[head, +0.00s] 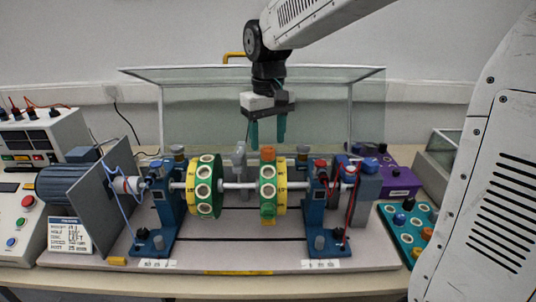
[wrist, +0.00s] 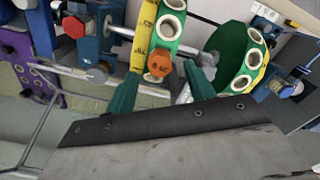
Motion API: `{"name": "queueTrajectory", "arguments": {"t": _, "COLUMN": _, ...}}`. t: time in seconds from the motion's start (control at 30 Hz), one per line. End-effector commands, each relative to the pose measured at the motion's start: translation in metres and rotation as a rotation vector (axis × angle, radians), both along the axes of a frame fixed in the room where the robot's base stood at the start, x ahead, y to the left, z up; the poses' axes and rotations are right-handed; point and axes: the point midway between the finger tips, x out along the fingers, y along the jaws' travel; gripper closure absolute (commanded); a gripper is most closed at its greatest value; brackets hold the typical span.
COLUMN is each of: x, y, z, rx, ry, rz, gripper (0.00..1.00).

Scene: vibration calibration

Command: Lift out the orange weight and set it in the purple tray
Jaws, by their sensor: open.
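The orange weight (head: 268,153) sits in the top hole of the right green-and-yellow disc (head: 268,190) on the shaft. In the wrist view the orange weight (wrist: 160,63) shows between the two green fingertips, apart from both. My gripper (head: 267,141) is open and empty, fingers pointing down, just above and behind the disc's top in the head view; it also shows in the wrist view (wrist: 163,72). The purple tray (head: 403,190) stands behind the rig at the right, with dark and blue pieces in or near it; its inside is partly hidden.
A left disc (head: 204,186) shares the shaft (head: 237,185) between blue bearing stands (head: 167,213). A clear guard (head: 225,100) stands open behind. A teal tray (head: 389,215) with several weights lies at the right. A motor (head: 68,187) stands at the left.

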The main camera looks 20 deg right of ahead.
Motion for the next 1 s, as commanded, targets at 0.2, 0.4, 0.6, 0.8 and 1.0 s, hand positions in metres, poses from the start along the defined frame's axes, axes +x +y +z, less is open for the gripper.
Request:
{"name": "queueTrajectory", "arguments": {"t": 0.2, "x": -0.001, "y": 0.0, "z": -0.024, "rx": 0.0, "ry": 0.0, "rz": 0.0, "gripper": 0.46}}
{"name": "queueTrajectory", "arguments": {"t": 0.4, "x": -0.001, "y": 0.0, "z": -0.025, "rx": 0.0, "ry": 0.0, "rz": 0.0, "gripper": 0.46}}
{"name": "queueTrajectory", "arguments": {"t": 0.6, "x": 0.0, "y": 0.0, "z": -0.025, "rx": 0.0, "ry": 0.0, "rz": 0.0, "gripper": 0.91}}
{"name": "queueTrajectory", "arguments": {"t": 0.8, "x": 0.0, "y": 0.0, "z": -0.025, "rx": 0.0, "ry": 0.0, "rz": 0.0, "gripper": 0.94}}
{"name": "queueTrajectory", "arguments": {"t": 1.0, "x": 0.0, "y": 0.0, "z": -0.022, "rx": 0.0, "ry": -0.001, "rz": 0.0, "gripper": 0.94}}
